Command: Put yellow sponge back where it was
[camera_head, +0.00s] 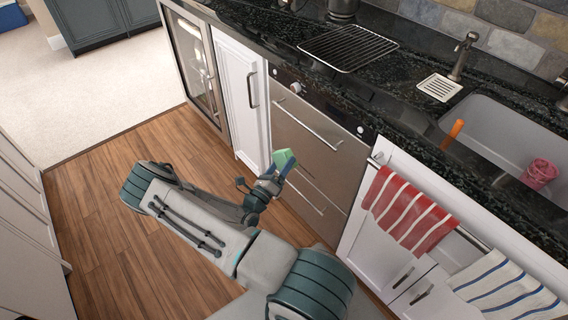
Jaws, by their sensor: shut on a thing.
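My gripper (272,176) is shut on a small sponge (284,159) that looks mostly green with a yellowish part. It holds the sponge up in the air, in front of the steel drawer front and near the white cabinet door. The fingers cover the lower part of the sponge. No other sponge is in view.
The black counter (400,105) carries a wire rack (347,46), a white soap dish (438,87) and a faucet (463,55). The sink (505,135) holds a pink cup (540,173) and an orange stick (454,130). A red striped towel (408,212) and a blue striped towel (508,287) hang below.

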